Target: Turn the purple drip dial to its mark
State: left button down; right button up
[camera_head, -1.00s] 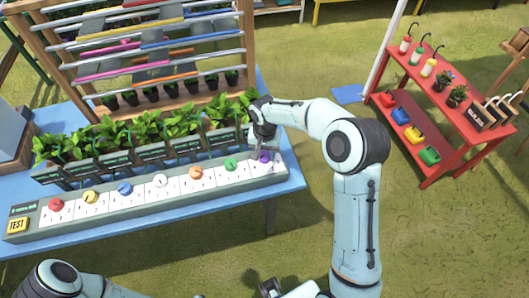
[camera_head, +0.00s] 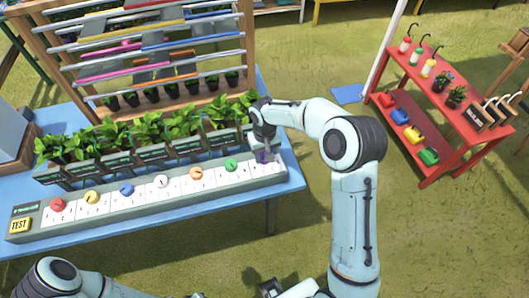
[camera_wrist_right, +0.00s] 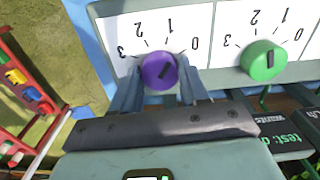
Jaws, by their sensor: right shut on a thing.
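The purple dial (camera_wrist_right: 159,70) sits at the right end of the long control box (camera_head: 150,203), on a white face with a scale from 0 to 3. My right gripper (camera_wrist_right: 159,88) is shut on it, one finger on each side. In the head view the purple dial (camera_head: 262,156) shows partly below my right gripper (camera_head: 263,150). My left arm shows at the lower left, but I do not make out its gripper.
The green dial (camera_wrist_right: 263,61) is close beside the purple one. Several other coloured dials and the yellow TEST button (camera_head: 20,225) line the box. Potted plants (camera_head: 150,130) stand right behind it.

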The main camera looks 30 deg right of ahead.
pick_arm(q)
jog(key=shift+w+r, duration=0.2)
jog(key=shift+r, duration=0.1)
pick_arm(e)
jog(key=shift+n, duration=1.2)
jog(key=o, duration=1.1)
jog(key=shift+c, duration=0.2)
pick_arm(q)
jog(key=shift+w+r+p, duration=0.4)
jog(key=shift+r+p, duration=0.25)
jog(key=shift+p, duration=0.05)
pick_arm(e)
notch_tip(320, 180, up, 14)
jog(key=shift+f, duration=0.25)
